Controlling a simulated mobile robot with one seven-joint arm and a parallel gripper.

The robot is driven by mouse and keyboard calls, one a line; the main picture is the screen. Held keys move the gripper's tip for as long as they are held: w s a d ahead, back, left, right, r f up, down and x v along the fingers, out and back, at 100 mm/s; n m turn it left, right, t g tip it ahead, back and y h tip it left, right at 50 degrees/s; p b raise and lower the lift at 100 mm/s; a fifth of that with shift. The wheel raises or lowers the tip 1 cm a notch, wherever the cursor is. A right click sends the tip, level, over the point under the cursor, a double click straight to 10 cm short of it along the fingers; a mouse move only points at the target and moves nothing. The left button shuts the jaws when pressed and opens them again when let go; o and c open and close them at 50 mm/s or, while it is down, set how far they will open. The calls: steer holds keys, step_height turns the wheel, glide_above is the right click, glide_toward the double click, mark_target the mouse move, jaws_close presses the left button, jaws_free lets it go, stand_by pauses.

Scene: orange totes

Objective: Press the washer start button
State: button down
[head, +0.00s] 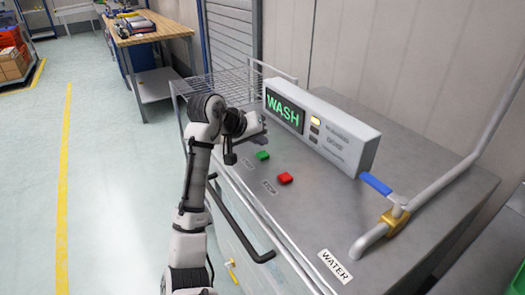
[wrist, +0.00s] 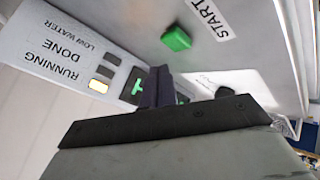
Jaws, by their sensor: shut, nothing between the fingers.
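The green start button (head: 262,155) sits on the washer's grey metal top, and it also shows in the wrist view (wrist: 176,38) beside a START label (wrist: 210,18). The red button (head: 285,177) is nearer, beside a STOP label. The control box (head: 345,130) behind them shows WASH in green on its display (head: 285,110). Its yellow light (head: 315,121) is lit; in the wrist view the lit lamp (wrist: 98,86) lines up with RUNNING. My gripper (wrist: 158,80) is shut and empty, apart from the green button. In the head view its fingertips are hard to make out.
A blue-handled valve (head: 376,184) and grey pipe stand at the right of the washer top, near a WATER label (head: 335,266). A wire rack (head: 220,85) is at the back left. A wooden workbench (head: 150,28) stands farther off.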

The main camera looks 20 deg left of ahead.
mark_target(260, 156)
steer(key=shift+r+p, duration=1.4)
steer(key=shift+r, duration=0.45)
steer(key=shift+f, duration=0.1)
